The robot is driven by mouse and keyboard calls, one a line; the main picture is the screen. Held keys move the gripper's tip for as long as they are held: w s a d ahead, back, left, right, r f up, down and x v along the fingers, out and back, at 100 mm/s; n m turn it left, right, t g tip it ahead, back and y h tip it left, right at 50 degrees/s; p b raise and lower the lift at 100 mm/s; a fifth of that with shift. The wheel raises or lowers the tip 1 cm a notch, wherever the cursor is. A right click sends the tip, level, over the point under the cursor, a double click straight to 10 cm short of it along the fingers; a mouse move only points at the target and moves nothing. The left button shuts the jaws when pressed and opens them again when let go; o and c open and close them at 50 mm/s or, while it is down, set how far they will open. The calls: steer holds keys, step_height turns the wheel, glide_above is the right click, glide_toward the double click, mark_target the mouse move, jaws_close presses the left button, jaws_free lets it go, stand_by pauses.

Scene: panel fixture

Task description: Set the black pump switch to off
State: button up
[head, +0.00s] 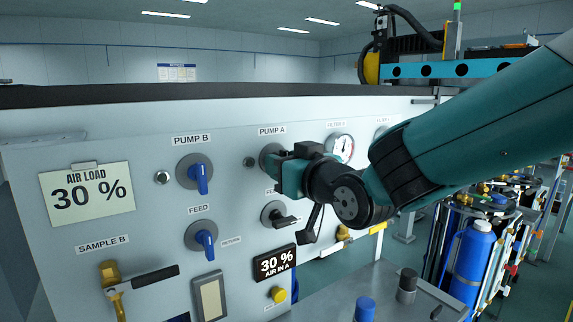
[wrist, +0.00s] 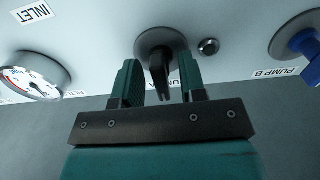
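The black pump switch is on the panel under the PUMP A label. In the head view my gripper covers its handle and only part of its round grey plate (head: 265,156) shows. In the wrist view the black handle (wrist: 160,76) stands between my fingers, lengthwise up and down in the picture. My gripper (head: 278,174) is open at the switch; in the wrist view its two fingers (wrist: 158,90) are on either side of the handle, with a gap on each side. I cannot read off or on marks at the switch.
A blue PUMP B switch (head: 199,174) and a blue FEED switch (head: 204,238) are to the left. Another black switch (head: 280,216) is just below my gripper, its handle pointing right. A gauge (head: 341,147) is to the right. An AIR LOAD card (head: 88,194) hangs at far left.

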steer(key=shift+s, duration=0.1)
steer(key=b+v, duration=0.3)
steer(key=v, duration=1.4)
steer(key=shift+d+b, duration=0.2)
steer(key=shift+b, duration=0.1)
steer(key=s+d+f+g+h+p, duration=0.2)
steer(key=s+f+g+h+p, duration=0.1)
steer(key=s+g, duration=0.4)
steer(key=s+d+f+g+h+p, duration=0.2)
steer(key=s+d+f+g+p, duration=0.1)
steer(key=s+f+g, duration=0.3)
steer(key=shift+s+d+g+h+p, duration=0.25)
steer(key=shift+s+g+h+p, duration=0.2)
steer(key=shift+s+g, duration=0.4)
